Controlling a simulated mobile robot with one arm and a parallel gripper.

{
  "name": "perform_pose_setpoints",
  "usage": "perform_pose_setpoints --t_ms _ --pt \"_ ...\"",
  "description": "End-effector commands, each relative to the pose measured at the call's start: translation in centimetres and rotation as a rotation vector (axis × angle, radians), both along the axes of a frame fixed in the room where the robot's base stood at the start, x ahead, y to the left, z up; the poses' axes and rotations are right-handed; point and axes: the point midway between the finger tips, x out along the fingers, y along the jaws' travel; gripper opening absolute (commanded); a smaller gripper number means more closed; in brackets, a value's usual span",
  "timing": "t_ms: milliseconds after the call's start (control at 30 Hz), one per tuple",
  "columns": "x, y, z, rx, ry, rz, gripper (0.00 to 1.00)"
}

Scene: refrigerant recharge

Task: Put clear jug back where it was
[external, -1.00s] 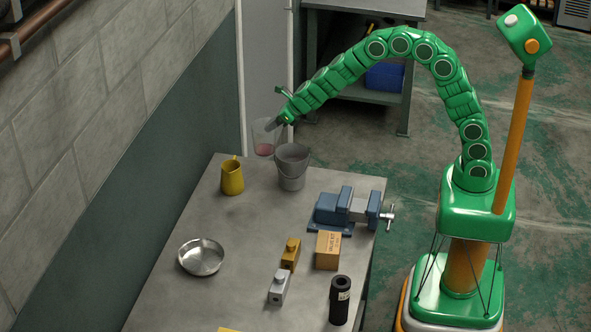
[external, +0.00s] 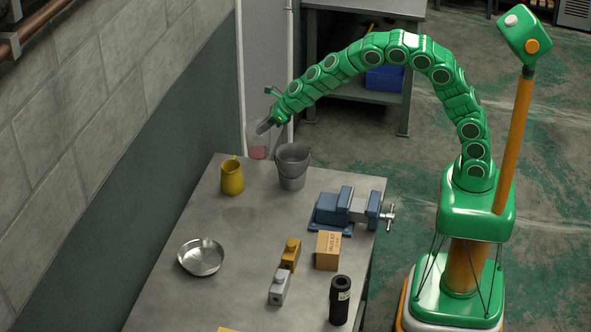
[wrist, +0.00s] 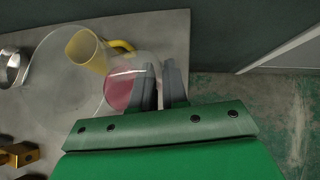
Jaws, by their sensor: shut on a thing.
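The clear jug (external: 258,146) holds some pinkish-red liquid and is in the air near the far end of the grey workbench, left of the grey bucket. My gripper (external: 266,125) is shut on the jug from its right side. In the wrist view the jug (wrist: 122,92) appears in front of the gripper fingers (wrist: 162,90), which close on it at its side. The jug looks roughly upright in the external view. I cannot tell how high above the bench it is.
A yellow mug (external: 232,178) and the grey bucket (external: 292,168) stand at the bench's far end. A metal bowl (external: 201,257), blue vise (external: 345,208), cardboard box (external: 328,250), gold and silver blocks and a black cylinder (external: 340,300) stand nearer. The bench (external: 245,225) is bare in its middle.

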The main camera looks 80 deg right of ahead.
Motion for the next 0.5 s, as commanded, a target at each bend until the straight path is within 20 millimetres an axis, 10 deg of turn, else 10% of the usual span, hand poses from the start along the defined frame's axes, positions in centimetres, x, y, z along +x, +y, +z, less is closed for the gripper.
perform_pose_setpoints --t_ms 500 --pt "0.1 9.6 2.7 0.003 -0.004 0.356 0.00"
